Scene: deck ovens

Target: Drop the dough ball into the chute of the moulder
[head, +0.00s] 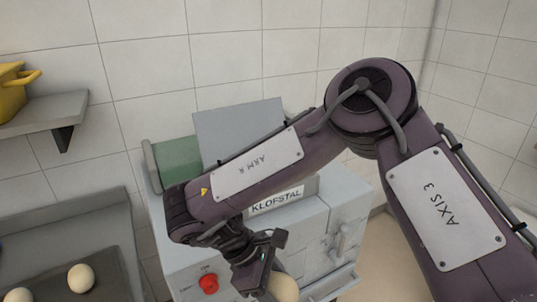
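A pale dough ball (286,288) shows at the bottom edge, partly hidden by my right gripper (266,284). The gripper's dark fingers point down and appear closed on the ball; the far finger is hidden. The moulder (191,263) is the pale grey machine labelled KLOFSTAL, with a green drum (178,160) and an upright grey plate (240,128) at its top. My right arm crosses in front of it and hides much of its top; I cannot make out the chute opening. The gripper and ball are in front of the moulder's front face. My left gripper is out of view.
Another dough ball (80,278) and part of one (18,296) lie on the dark surface at lower left. A shelf (40,116) with a yellow container (14,88) is on the left wall. A red button (208,284) sits on the moulder's front.

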